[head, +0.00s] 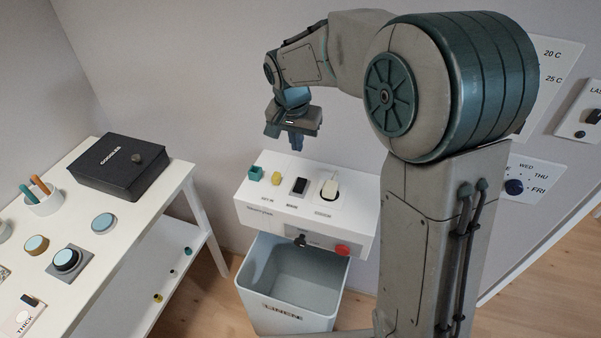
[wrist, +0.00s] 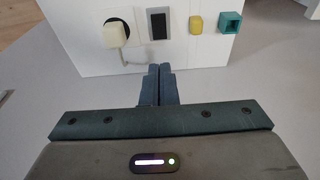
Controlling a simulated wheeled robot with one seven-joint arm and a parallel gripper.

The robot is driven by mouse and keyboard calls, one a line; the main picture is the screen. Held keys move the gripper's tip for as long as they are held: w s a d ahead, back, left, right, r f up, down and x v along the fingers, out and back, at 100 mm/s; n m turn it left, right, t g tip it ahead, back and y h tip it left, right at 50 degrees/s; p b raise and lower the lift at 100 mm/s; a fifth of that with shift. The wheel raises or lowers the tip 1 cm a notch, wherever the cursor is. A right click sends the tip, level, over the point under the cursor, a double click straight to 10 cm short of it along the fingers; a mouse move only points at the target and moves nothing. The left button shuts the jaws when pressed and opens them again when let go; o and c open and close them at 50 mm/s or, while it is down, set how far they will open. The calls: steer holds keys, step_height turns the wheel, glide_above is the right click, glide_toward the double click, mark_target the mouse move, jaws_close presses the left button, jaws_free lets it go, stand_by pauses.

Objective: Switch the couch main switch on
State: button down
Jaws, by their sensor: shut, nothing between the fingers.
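A white control unit (head: 262,217) stands against the wall. On its sloping top a black rocker switch (head: 299,186) sits in a grey frame; the switch also shows in the wrist view (wrist: 158,25). Its label is too small to read, and I cannot tell which way it is tipped. My gripper (head: 296,147) points down above the unit's back edge, apart from the switch. In the wrist view my gripper (wrist: 158,68) has its fingers together and empty, with their tips just below the switch in the picture.
Beside the switch are a white plug (head: 329,189) with a cord, a yellow block (head: 276,178) and a teal socket (head: 255,173). The unit's front has a black knob (head: 300,240) and a red button (head: 342,250). An open bin (head: 289,315) stands below. A white table (head: 150,215) is left.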

mark_target(300, 181)
steer(key=f, duration=0.4)
steer(key=w+f+p, duration=0.1)
steer(key=f, duration=0.4)
steer(key=w+d+f, duration=0.1)
steer(key=f, duration=0.3)
steer(key=shift+w+f+p, duration=0.2)
steer(key=shift+f+p, duration=0.1)
steer(key=shift+f, duration=0.05)
steer(key=shift+a, duration=0.1)
